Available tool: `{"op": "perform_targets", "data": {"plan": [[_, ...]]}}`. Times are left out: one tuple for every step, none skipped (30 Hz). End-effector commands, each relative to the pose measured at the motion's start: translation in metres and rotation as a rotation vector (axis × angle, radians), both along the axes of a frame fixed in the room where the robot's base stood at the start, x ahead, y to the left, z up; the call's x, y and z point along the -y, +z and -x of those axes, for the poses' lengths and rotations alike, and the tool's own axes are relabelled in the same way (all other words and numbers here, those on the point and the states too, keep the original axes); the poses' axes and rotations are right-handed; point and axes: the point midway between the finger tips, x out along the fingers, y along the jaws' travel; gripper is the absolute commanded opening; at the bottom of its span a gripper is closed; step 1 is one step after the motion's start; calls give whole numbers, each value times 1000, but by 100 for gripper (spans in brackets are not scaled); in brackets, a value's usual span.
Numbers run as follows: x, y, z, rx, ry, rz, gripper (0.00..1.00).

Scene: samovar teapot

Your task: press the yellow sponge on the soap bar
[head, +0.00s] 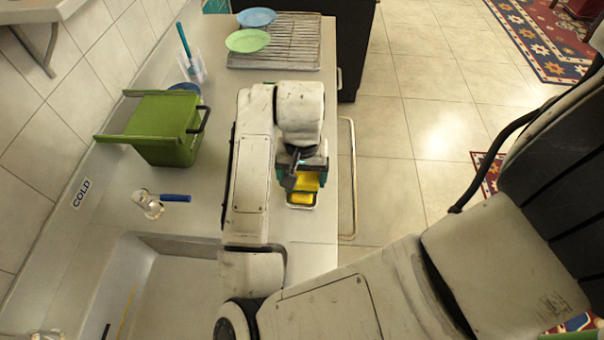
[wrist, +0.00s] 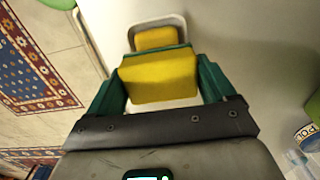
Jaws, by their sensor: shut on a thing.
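My gripper (wrist: 160,72) has green fingers, shut on the yellow sponge (wrist: 158,78), one finger on each side of it. In the head view my gripper (head: 304,178) and the sponge (head: 309,182) are over the counter's right edge area, partly hidden by my arm. A yellow soap bar (wrist: 156,38) lies in a pale soap dish (wrist: 178,22) just beyond and below the sponge. The soap bar (head: 300,198) and the dish's rim (head: 301,207) show under the gripper in the head view. I cannot tell whether sponge and soap touch.
A faucet handle (head: 148,203) and the sink (head: 165,290) are at lower left. A drying rack (head: 290,45) with plates (head: 248,40) is at the back. The counter's right edge is close.

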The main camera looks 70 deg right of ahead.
Motion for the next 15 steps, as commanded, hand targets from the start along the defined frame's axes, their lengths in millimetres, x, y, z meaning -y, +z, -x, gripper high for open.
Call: {"op": "perform_targets", "data": {"plan": [[0,0,0,0,0,0,59],[0,0,0,0,0,0,59],[0,0,0,0,0,0,59],[0,0,0,0,0,0,59],[0,0,0,0,0,0,59],[0,-1,0,0,0,0,59],[0,-1,0,0,0,0,59],[0,-1,0,0,0,0,59],[0,-2,0,0,0,0,59],[0,-2,0,0,0,0,59],[0,-3,0,0,0,0,59],[0,-3,0,0,0,0,59],[0,-3,0,0,0,0,59],[0,-4,0,0,0,0,59],[0,-4,0,0,0,0,59]]}}
